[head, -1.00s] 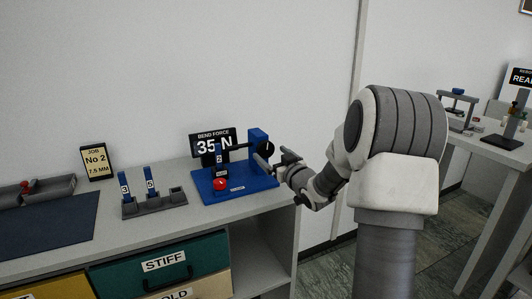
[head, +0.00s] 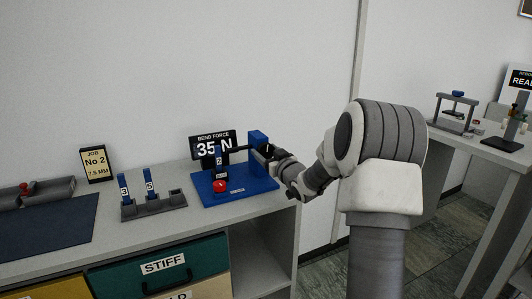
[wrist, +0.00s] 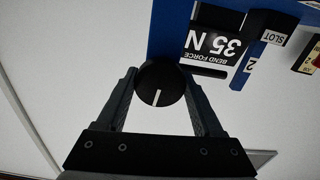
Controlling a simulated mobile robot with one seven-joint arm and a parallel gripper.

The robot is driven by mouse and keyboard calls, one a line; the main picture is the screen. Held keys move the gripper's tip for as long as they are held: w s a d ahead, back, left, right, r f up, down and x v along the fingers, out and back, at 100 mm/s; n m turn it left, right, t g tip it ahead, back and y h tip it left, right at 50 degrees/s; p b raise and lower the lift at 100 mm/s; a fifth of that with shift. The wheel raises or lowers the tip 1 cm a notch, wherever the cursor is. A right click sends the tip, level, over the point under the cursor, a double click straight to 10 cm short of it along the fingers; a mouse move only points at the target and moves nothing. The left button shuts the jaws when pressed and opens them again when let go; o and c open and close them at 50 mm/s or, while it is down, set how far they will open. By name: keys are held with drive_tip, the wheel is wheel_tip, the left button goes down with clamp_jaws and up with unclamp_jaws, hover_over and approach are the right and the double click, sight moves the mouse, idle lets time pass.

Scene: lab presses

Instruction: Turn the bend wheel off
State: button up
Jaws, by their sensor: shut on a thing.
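The bend wheel is a black round knob (wrist: 160,84) with a white line, on the side of the blue upright (head: 257,140) of the bend press. In the wrist view its line points toward my palm. My gripper (wrist: 160,92) is shut on the wheel, one finger on each side; in the head view my gripper (head: 270,155) largely hides the wheel. The press's display (head: 212,146) reads "BEND FORCE 35 N". A blue strip marked 2 (head: 218,160) stands in the press, on its blue base (head: 250,185).
A red button (head: 220,186) sits at the front of the press base. To the left, a grey rack (head: 150,209) holds blue strips 3 and 5. A "JOB No 2, 7.5 MM" card (head: 95,163) stands behind. Drawers, one labelled "STIFF" (head: 162,265), are below.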

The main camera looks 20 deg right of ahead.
drive_tip(key=c, duration=0.5)
drive_tip(key=shift+f+n+b, duration=0.15)
drive_tip(key=shift+n+b, duration=0.25)
drive_tip(key=shift+b, duration=0.15)
drive_tip(key=shift+n+b, duration=0.4)
drive_tip(key=o, duration=1.4)
drive_tip(key=s+p, duration=0.2)
drive_tip(key=s, duration=1.5)
drive_tip(key=shift+s+d+p, duration=0.2)
drive_tip(key=shift+d+p, duration=0.1)
